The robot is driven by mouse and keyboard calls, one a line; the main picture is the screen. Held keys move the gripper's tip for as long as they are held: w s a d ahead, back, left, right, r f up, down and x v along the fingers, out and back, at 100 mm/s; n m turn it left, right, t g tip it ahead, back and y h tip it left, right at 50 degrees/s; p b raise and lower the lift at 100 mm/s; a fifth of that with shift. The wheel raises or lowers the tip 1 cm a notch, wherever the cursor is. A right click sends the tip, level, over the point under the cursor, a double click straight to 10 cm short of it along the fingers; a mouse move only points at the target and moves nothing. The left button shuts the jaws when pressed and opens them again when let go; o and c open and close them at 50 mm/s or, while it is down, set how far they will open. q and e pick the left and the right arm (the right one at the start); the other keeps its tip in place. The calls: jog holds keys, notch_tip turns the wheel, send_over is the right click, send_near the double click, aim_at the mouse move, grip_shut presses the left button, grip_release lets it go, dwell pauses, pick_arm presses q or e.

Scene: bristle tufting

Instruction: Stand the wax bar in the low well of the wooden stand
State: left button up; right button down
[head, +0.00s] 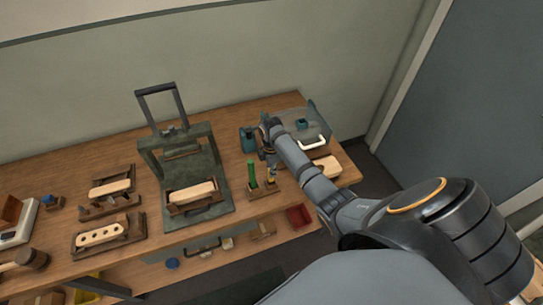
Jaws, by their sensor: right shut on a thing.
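The small wooden stand (263,189) is on the bench, right of the dark green press. A green upright tool (252,174) stands in its left part. My right gripper (269,159) is over the right part of the stand and is shut on a small yellowish piece, which looks like the wax bar (271,174). The bar looks upright, with its lower end at the stand. I cannot tell if it touches the bottom of the low well. The gripper and wrist partly hide it. My left gripper is not in view.
The dark green press (206,160) with a wooden block (192,193) stands to the left. A clear-lidded box (312,138) with a white handle and a light block (328,167) are to the right. Wooden fixtures (105,232) fill the left bench. A red bin (298,215) sits below.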

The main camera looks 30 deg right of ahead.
jog(key=shift+p, duration=0.35)
dwell(0.4)
jog(key=shift+f, duration=0.15)
dwell(0.3)
jog(key=shift+f+b, duration=0.8)
jog(key=shift+f, duration=0.65)
jog(key=shift+f, duration=0.3)
jog(key=c, duration=1.3)
grip_release()
jog(key=shift+o, duration=0.8)
jog(key=o, duration=0.3)
